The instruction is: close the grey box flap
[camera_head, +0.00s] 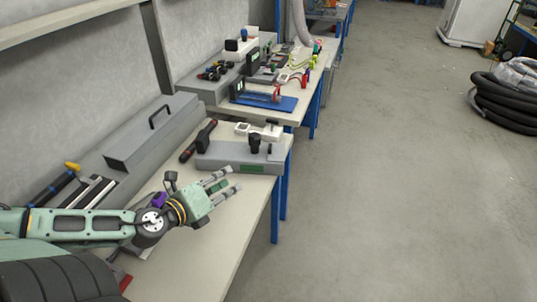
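A long grey box (128,151) lies along the wall on the left side of the bench. A grey flap with a black handle (158,117) covers its far part. Dark and pale parts (90,194) show at its near end; I cannot tell clearly whether they lie inside the box. My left gripper (233,179) is over the bench, right of the box and apart from it. Its fingers are spread with nothing between them. My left forearm hides part of the box's near end. My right gripper is not in view.
A smaller grey box (239,157) with a green label stands just beyond my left gripper. A dark torch-like tool (198,141) lies beside it. A second bench (300,112) with tools and a blue tray (265,102) stands farther back.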

